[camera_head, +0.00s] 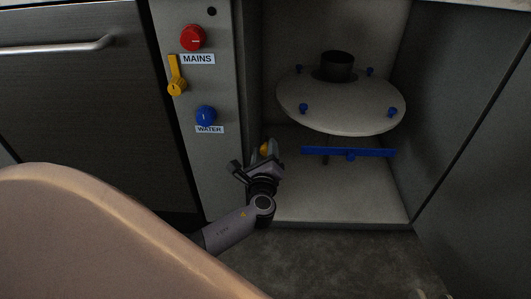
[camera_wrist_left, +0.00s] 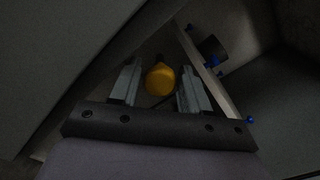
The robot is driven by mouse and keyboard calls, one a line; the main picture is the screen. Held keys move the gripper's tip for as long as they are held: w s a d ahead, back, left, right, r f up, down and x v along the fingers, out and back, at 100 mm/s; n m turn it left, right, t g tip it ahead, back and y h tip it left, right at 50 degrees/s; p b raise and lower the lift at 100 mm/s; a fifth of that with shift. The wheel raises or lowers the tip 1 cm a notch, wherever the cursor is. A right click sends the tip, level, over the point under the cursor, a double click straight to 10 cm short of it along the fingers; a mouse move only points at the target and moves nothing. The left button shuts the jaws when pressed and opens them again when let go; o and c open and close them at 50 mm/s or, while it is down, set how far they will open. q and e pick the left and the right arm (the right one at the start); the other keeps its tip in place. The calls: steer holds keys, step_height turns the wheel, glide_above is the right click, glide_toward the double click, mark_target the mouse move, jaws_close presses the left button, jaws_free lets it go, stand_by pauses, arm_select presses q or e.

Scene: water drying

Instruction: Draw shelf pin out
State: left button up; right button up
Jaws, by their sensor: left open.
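A yellow rounded knob (camera_head: 266,149), perhaps the head of the shelf pin, shows at the left inner side of the open cabinet. My left gripper (camera_head: 254,160) is at the cabinet's front left, right by the knob. In the left wrist view the yellow knob (camera_wrist_left: 160,79) appears between the two spread fingers of the open left gripper (camera_wrist_left: 159,68), with gaps on both sides. The rest of the pin is hidden. A round pale shelf (camera_head: 340,108) with several blue knobs is in the cabinet. My right gripper is not in view.
A blue bar (camera_head: 348,152) lies below the round shelf, and a dark cylinder (camera_head: 337,67) stands on top. The left panel carries a red knob (camera_head: 193,38), a yellow lever (camera_head: 176,78) and a blue knob (camera_head: 205,115). The cabinet floor (camera_head: 340,205) is clear.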

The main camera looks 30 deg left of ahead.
arm_select(q)
steer(key=shift+w+a, duration=0.15)
steer(key=shift+w, duration=0.1)
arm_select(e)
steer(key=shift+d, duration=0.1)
arm_select(q)
jaws_close()
steer(key=shift+p+v, duration=0.65)
steer(key=shift+v, duration=1)
steer(key=shift+s, duration=0.1)
jaws_free()
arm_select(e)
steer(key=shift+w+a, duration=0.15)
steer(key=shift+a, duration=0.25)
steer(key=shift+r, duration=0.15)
